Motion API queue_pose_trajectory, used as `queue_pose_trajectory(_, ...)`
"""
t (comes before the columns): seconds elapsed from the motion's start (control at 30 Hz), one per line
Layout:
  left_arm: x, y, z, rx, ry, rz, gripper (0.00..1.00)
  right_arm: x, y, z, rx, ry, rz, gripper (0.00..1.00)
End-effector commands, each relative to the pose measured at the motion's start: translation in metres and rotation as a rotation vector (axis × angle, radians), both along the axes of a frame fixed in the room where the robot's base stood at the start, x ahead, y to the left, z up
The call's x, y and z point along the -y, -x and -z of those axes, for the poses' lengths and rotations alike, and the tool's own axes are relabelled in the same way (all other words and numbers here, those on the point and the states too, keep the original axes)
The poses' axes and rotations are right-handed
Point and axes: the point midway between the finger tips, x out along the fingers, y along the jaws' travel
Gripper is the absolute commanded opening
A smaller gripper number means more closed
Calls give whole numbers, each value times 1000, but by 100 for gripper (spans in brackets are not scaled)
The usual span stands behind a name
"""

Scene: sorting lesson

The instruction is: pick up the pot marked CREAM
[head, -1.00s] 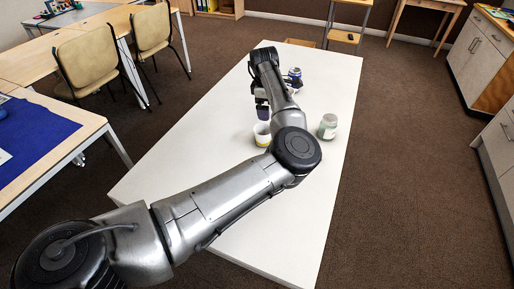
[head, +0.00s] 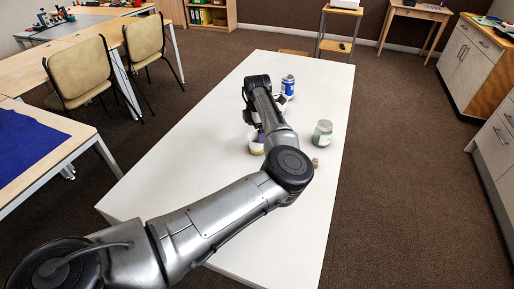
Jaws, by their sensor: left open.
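A small white pot with a yellowish band (head: 256,146) stands on the white table (head: 185,170), left of my arm's elbow. A greenish jar with a pale label (head: 322,135) stands to the right of my arm. A blue and white can (head: 288,85) stands farther back. No lettering is readable, so I cannot tell which one is marked CREAM. My forearm partly hides the gripper and the pot; contact cannot be told. My right gripper is out of view.
A small brown object (head: 315,163) lies near the table's right edge, beside my elbow. The table's near left and far end are clear. Chairs (head: 84,70) and desks stand off to the left.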

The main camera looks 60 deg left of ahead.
Motion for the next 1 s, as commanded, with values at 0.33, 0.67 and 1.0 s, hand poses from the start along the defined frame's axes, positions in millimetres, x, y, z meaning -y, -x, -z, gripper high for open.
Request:
queue_pose_trajectory(0.33,0,0,16,0,1,0,100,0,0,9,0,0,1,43)
queue_pose_trajectory(0.67,1,3,55,1,1,0,100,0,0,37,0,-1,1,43)
queue_pose_trajectory(1.0,1,3,62,0,1,0,99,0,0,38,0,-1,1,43)
